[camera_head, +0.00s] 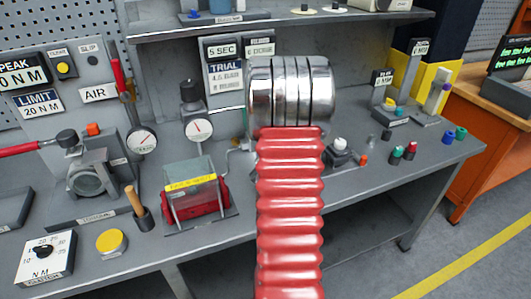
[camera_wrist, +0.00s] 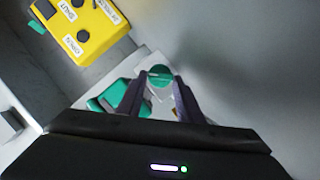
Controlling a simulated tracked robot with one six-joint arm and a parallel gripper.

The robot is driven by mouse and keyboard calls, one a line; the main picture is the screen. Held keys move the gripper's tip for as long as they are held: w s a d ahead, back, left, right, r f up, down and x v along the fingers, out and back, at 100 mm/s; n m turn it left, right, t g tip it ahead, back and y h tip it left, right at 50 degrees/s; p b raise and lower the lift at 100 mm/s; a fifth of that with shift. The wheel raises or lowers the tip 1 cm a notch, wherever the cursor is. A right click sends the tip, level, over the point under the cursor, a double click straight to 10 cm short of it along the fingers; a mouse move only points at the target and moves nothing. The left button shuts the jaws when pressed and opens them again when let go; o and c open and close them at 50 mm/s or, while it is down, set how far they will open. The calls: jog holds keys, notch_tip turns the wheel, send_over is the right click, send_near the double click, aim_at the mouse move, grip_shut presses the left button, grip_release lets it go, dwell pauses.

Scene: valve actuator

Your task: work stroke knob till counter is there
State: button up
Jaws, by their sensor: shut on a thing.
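In the wrist view my gripper (camera_wrist: 158,92) has its two dark fingers closed around a round green knob (camera_wrist: 160,71) at their tips. I cannot read any label on this knob. In the head view my red, ribbed arm and its silver end cover the middle of the bench, and my gripper is hidden behind them. I cannot pick out a counter readout in either view.
A yellow box (camera_wrist: 88,38) with dark knobs and white labels is at upper left in the wrist view. A green part (camera_wrist: 108,103) lies beside the fingers. The grey bench (camera_head: 215,245) carries gauges (camera_head: 199,130), a red vice-like fixture (camera_head: 203,198) and several small knobs.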

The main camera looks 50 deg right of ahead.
jog(key=shift+w+a+n, duration=0.1)
jog(key=shift+n, duration=0.2)
jog(key=o, duration=1.1)
